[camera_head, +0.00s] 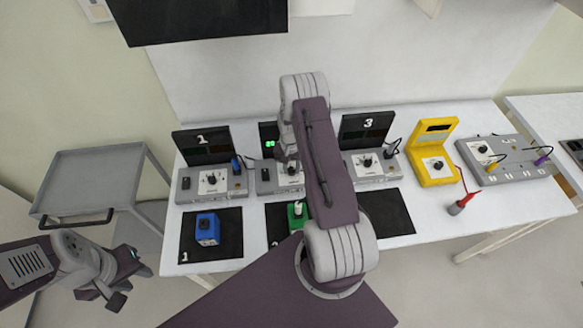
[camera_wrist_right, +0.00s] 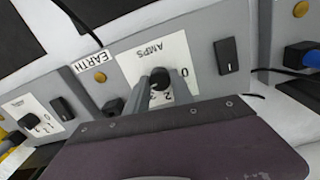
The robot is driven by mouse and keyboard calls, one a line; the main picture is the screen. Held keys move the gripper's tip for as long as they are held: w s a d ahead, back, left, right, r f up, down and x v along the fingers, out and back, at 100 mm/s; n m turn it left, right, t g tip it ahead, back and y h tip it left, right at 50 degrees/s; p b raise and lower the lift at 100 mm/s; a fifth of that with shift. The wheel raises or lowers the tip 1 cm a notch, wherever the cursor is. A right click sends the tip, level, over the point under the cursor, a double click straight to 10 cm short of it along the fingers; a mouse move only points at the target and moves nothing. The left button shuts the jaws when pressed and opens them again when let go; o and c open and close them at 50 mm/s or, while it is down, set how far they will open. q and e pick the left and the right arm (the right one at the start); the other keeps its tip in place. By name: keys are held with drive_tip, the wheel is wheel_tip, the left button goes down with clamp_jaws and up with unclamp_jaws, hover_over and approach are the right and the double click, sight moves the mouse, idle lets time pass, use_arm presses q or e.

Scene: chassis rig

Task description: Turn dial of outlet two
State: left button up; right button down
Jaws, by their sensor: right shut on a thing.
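Outlet two (camera_head: 266,185) is the middle grey unit on the table, largely hidden by my right arm in the head view. A green display shows on its dark screen (camera_head: 267,136). In the right wrist view its black dial (camera_wrist_right: 159,77) sits on a white AMPS scale plate (camera_wrist_right: 182,57). My right gripper (camera_wrist_right: 161,88) is shut on this dial, one finger on each side. In the head view its fingertips are mostly hidden behind the arm. My left gripper (camera_head: 124,281) is open and empty, low at the left, away from the table.
Outlet one (camera_head: 186,186) and outlet three (camera_head: 357,173) stand on either side. A blue block (camera_head: 207,230) and a green block (camera_head: 297,214) lie on dark mats in front. A yellow meter (camera_head: 432,165) and a red-leaded probe (camera_head: 457,208) are at right. A grey cart (camera_head: 90,165) stands left.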

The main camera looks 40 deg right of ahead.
drive_tip(key=shift+n, duration=0.3)
drive_tip(key=n+b, duration=0.1)
drive_tip(key=n, duration=0.1)
drive_tip(key=shift+n, duration=0.4)
drive_tip(key=shift+n+b, duration=0.65)
drive_tip(key=shift+n, duration=1.45)
drive_tip(key=shift+r, duration=0.1)
drive_tip(key=c, duration=1.1)
unclamp_jaws()
drive_tip(key=shift+s, duration=0.1)
